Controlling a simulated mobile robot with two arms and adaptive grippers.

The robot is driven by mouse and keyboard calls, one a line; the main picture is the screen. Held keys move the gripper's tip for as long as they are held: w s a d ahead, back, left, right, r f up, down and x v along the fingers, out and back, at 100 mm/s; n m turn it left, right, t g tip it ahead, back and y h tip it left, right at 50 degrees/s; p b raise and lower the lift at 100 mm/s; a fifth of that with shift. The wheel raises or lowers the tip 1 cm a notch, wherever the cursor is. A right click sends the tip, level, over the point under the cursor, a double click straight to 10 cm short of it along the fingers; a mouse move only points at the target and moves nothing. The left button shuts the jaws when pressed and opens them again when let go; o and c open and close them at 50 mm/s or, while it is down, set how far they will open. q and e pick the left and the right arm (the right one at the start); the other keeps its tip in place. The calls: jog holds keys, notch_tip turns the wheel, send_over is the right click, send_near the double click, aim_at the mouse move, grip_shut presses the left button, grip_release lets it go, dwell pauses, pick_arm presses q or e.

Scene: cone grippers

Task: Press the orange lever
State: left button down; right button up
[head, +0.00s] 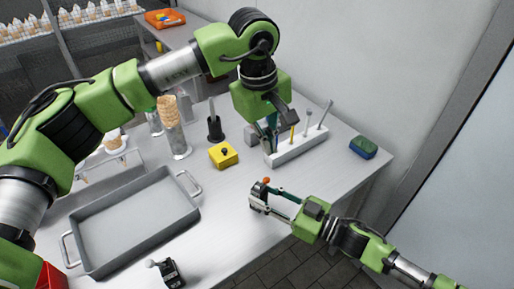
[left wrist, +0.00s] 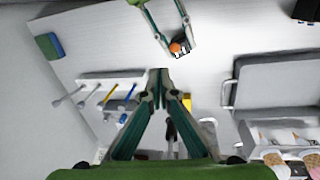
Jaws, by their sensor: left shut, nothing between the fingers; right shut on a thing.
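The orange lever (head: 266,180) is a small stick with a round orange knob on a dark little box (head: 257,195). My right gripper (head: 265,195) is shut around that box, low over the table's right part. In the left wrist view the orange knob (left wrist: 175,47) and the dark box (left wrist: 182,51) show between the right gripper's fingers at the top. My left gripper (head: 271,142) is shut and empty, pointing down by the white tool rack, behind the lever. In the left wrist view its fingertips (left wrist: 158,76) meet below the orange knob, apart from it in the picture.
The white rack (head: 302,148) holds several upright tools beside my left gripper. A yellow box with a black knob (head: 223,155) stands to its left. A grey tray (head: 135,225), a black device with a white knob (head: 170,272) and a green-blue sponge (head: 363,147) are also on the table.

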pick_arm(q)
jog(key=shift+s+d+r, duration=1.1)
jog(key=shift+d+r, duration=0.05)
pick_arm(e)
jog(key=o, duration=1.3)
jog(key=shift+c, duration=0.2)
